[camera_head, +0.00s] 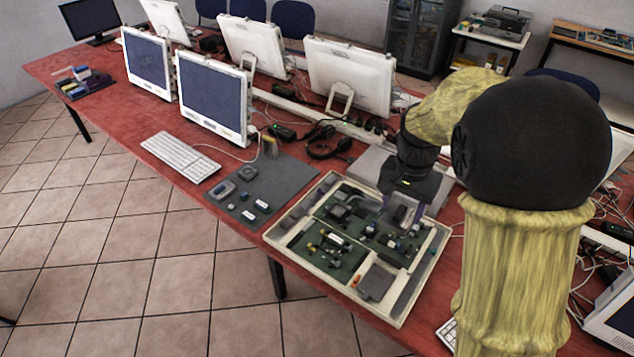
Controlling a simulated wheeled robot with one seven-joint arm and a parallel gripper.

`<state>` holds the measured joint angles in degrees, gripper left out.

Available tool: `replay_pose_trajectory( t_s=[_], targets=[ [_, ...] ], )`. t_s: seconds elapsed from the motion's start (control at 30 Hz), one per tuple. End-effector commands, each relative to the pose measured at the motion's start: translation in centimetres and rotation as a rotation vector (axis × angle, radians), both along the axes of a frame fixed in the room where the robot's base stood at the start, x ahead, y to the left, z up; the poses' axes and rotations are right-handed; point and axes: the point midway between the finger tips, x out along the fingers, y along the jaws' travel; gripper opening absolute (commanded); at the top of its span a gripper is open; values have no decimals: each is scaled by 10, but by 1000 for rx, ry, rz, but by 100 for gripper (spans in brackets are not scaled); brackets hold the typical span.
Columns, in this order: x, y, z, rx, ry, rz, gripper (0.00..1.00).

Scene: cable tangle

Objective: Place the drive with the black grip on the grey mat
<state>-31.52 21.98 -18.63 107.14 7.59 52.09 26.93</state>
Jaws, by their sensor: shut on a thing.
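The grey mat (289,176) lies on the red table, left of the tray. My gripper (402,214) points down over the right back part of a cream-rimmed tray (284,238). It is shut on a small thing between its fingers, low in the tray. The thing is too small and too hidden to make out. Several small parts lie in the tray, including dark pieces (338,211) and a piece with a white label (335,238). I cannot tell which of them is a drive with a black grip.
The mat holds a grey device (222,190), a small rounded block (247,172) and small dark pieces with white labels (262,205). An upright piece (270,147) stands at its back edge. A keyboard (180,156), monitors (213,94) and headphones (329,146) surround it.

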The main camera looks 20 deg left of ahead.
Motion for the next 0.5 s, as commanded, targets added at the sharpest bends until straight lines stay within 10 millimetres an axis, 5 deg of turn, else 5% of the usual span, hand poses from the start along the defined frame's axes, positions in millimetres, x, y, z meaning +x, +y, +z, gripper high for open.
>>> replay_pose_trajectory(
  t_s=[0.5],
  targets=[
    [49,-78,-24,-18,13,190,31]
  ],
)
